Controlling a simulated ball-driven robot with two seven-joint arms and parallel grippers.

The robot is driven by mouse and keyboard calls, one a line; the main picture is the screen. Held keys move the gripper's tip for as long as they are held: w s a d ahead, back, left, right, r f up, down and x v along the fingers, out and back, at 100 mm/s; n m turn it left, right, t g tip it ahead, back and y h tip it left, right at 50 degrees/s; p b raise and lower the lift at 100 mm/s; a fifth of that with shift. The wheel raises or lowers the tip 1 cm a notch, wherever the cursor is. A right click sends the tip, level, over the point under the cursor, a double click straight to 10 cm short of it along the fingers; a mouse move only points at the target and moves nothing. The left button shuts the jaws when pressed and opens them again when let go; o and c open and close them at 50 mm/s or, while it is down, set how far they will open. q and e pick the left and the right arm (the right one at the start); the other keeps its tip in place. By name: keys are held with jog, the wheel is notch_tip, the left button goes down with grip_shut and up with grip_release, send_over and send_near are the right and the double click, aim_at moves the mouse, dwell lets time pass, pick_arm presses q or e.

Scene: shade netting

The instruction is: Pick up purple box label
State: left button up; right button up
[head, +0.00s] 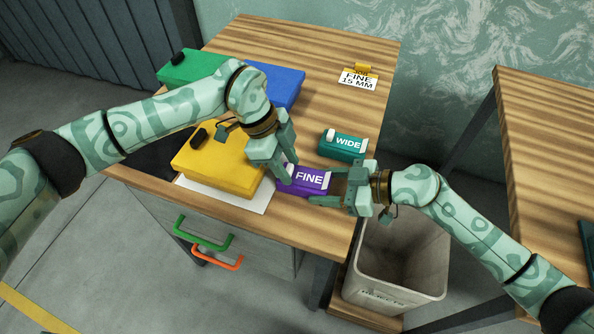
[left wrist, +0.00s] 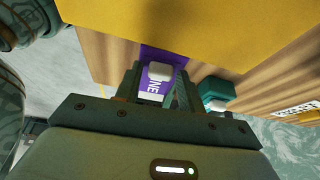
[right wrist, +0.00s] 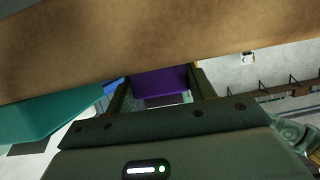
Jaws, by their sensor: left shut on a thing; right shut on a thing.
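The purple box (head: 308,180) has a white "FINE" label on its front and white ends. It is on or just above the wooden table near the front right edge. My left gripper (head: 286,176) is shut on its left end; in the left wrist view the purple box (left wrist: 158,72) is between the fingers. My right gripper (head: 326,187) is shut on its right end; the right wrist view shows the purple box (right wrist: 160,82) between the fingers. The fingers cover parts of the box. I cannot tell whether it touches the table.
A teal "WIDE" box (head: 343,145) stands just behind. A yellow case (head: 218,165) lies left on a white sheet, with green (head: 192,68) and blue (head: 276,84) cases behind. A "FINE 15 MM" sign (head: 358,80) stands at the back. A grey bin (head: 400,255) stands below the right edge.

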aim_at(287, 168)
pick_arm(q)
notch_tip(287, 168, up, 10)
dwell(0.5)
pick_arm(e)
jog(key=o, duration=1.3)
jog(key=shift+o, duration=0.2)
jog(key=v, duration=1.2)
jog(key=shift+s, duration=0.15)
